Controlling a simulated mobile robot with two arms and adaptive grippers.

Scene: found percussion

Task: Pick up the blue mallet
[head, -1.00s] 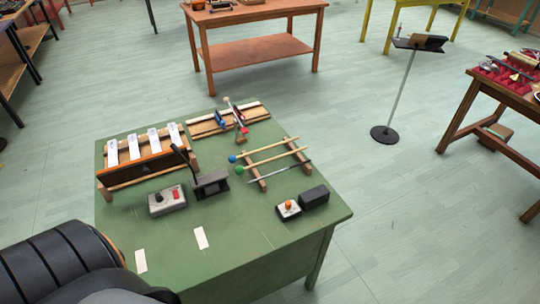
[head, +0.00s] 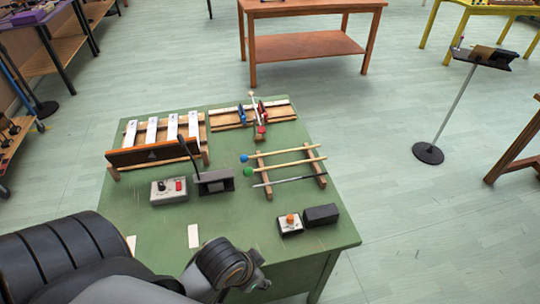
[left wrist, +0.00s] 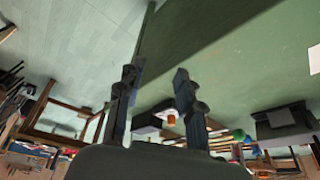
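The blue mallet has a round blue head (head: 244,158) and a pale wooden handle (head: 288,151). The green mallet head (left wrist: 238,135) shows there too. My right gripper is not in view.
A small box with an orange knob (head: 290,221) and a dark block (head: 321,214) stand in front of the rack. Left of it are a grey switch box (head: 169,189), a dark stand (head: 215,181) and a white-barred instrument (head: 157,153). The table's front middle is mostly clear.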

